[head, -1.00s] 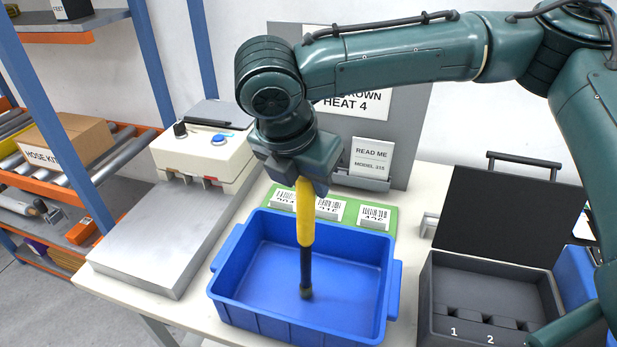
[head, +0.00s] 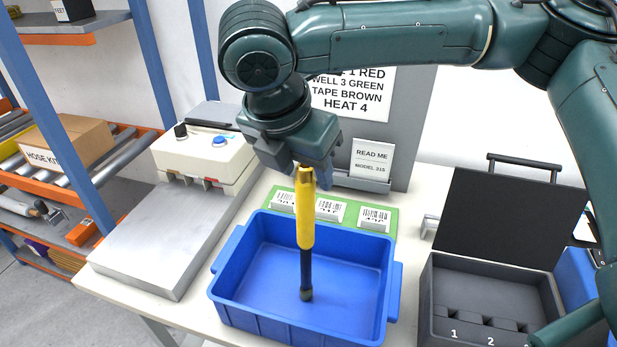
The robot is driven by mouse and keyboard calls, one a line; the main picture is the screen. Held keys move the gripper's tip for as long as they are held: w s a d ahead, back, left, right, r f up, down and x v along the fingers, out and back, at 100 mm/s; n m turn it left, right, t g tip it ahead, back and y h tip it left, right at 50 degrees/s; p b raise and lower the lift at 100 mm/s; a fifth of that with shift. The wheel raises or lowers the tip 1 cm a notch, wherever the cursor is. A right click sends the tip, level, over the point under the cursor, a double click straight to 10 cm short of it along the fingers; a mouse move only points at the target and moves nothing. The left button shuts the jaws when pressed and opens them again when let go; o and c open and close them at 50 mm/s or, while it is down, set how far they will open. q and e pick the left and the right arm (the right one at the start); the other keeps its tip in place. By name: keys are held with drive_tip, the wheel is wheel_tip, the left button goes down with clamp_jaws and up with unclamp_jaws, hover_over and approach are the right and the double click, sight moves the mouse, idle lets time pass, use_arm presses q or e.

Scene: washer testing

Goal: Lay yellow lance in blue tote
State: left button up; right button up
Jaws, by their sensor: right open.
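The yellow lance (head: 305,215) has a yellow upper part and a black lower shaft. In the head view it stands upright in the blue tote (head: 222,275), its dark tip at the tote floor. My left gripper is not in view.
A green mat (head: 345,213) with several barcode labels lies behind the tote. A grey machine plate (head: 150,250) is on the left. An open black case (head: 490,290) with numbered wells stands on the right. A sign board stands behind.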

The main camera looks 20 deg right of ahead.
drive_tip(key=v, duration=0.8)
